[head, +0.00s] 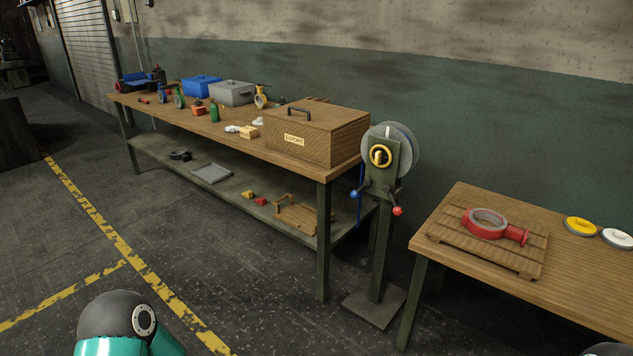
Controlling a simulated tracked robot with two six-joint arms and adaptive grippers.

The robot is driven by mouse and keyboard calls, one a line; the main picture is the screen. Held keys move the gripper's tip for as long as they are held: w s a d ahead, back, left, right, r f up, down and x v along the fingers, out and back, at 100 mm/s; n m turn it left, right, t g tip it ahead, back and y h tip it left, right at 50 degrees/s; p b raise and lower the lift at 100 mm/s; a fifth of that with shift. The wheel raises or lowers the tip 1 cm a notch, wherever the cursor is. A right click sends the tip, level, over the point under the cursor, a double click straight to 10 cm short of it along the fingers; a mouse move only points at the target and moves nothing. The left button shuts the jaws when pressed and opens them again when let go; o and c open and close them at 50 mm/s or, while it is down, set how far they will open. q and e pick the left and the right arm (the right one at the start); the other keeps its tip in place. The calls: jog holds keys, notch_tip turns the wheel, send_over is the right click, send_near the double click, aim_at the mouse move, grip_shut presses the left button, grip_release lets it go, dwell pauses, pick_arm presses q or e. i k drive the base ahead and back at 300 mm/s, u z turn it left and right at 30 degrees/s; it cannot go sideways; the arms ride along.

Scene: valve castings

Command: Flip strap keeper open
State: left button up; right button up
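A green post stand (378,252) stands on the floor between the two benches. It carries a grey reel (402,146) with a yellow ring (380,156) at its front. Below the ring are a lever with a red ball (397,211) at right and a small blue part (354,194) at left, with a blue strip hanging near it. I cannot tell which part is the strap keeper, or whether it is open or shut.
A wooden export crate (318,136) sits on the long bench (255,152), close left of the stand. The right bench (560,275) holds a red valve body (489,223) on a wooden pallet (452,232). Yellow (580,227) and white (617,238) discs lie beside it. Floor before the stand is clear.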

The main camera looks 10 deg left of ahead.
aim_at(355, 194)
jog(key=z, duration=0.15)
jog(key=k, duration=0.7)
jog(key=u, duration=0.25)
jog(key=i, duration=1.35)
jog(key=u, duration=0.4)
jog(key=i, duration=1.45)
jog(key=z, duration=0.4)
